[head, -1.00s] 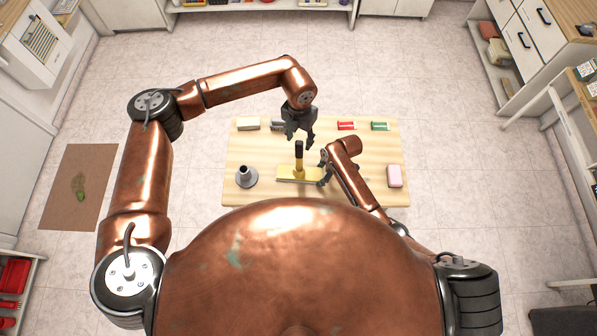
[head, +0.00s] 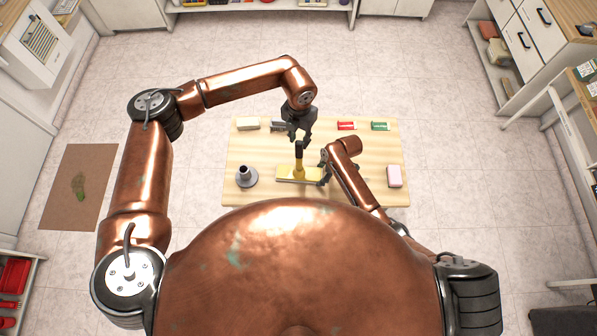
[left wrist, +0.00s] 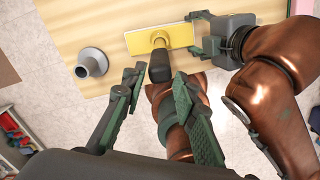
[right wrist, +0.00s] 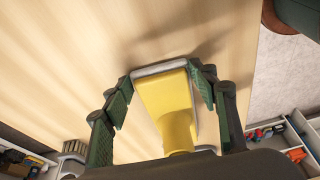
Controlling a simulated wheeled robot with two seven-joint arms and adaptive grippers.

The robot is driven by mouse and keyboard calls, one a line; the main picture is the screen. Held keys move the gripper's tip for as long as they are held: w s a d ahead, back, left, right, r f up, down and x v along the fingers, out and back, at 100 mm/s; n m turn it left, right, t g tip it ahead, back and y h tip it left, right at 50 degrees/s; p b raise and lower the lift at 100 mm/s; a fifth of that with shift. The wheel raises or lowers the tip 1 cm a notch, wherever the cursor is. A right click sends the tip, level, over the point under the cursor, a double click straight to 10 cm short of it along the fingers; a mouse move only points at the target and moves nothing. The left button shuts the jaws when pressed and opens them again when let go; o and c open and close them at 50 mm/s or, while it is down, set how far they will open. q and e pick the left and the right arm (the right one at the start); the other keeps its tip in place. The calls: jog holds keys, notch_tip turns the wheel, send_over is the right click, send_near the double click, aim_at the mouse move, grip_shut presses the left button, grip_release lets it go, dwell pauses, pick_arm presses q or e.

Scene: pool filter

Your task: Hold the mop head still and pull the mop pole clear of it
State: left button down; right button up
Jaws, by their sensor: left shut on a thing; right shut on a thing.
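The mop head is a yellow plate (head: 284,173) lying on the wooden table, with a yellow socket at its middle. The mop pole (head: 299,150) is short with a black grip and stands upright in the socket; its black end shows in the left wrist view (left wrist: 160,66). My left gripper (head: 299,139) points down from above, its fingers on either side of the pole's black top, shut on it. My right gripper (head: 325,170) is low at the mop head's right end, shut on it; the yellow mop head (right wrist: 165,100) lies between its fingers in the right wrist view.
A grey flanged fitting (head: 246,177) stands left of the mop. A cream block (head: 248,124), a red item (head: 346,126) and a green item (head: 380,126) lie along the far edge.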

pick_arm(q)
jog(key=shift+r, duration=0.7)
dwell(0.3)
notch_tip(320, 180, up, 7)
dwell(1.1)
pick_arm(e)
jog(key=o, duration=1.4)
jog(key=shift+c, duration=0.2)
jog(key=v, duration=1.2)
